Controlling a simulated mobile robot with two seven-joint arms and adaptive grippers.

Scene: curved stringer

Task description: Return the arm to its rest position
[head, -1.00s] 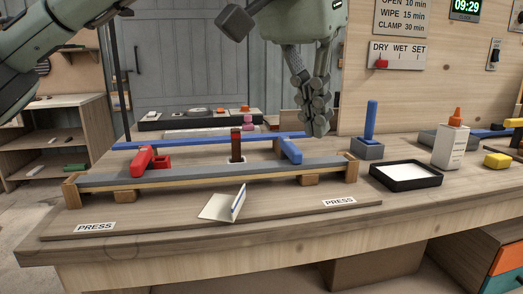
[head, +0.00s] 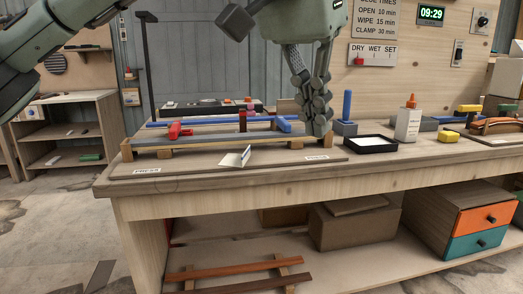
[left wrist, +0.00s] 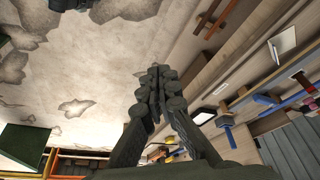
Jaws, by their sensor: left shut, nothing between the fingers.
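My left gripper (head: 316,128) hangs fingers down in the head view, in front of the right end of the pressing fixture (head: 205,138). Its dark grey fingers are shut with nothing between them. In the left wrist view my left gripper (left wrist: 155,78) shows its finger pads together, with bench items beyond and pale floor to the left. My left arm (head: 90,30) comes in from the upper left. My right gripper is not in view. I cannot tell how far the fingertips are from the fixture.
The bench (head: 280,186) holds a folded white card (head: 236,158), a black tray (head: 371,144), a glue bottle (head: 408,122) and a blue-handled tool (head: 346,118). Below are boxes (head: 352,228) and drawers (head: 480,219). Floor is clear at the lower left.

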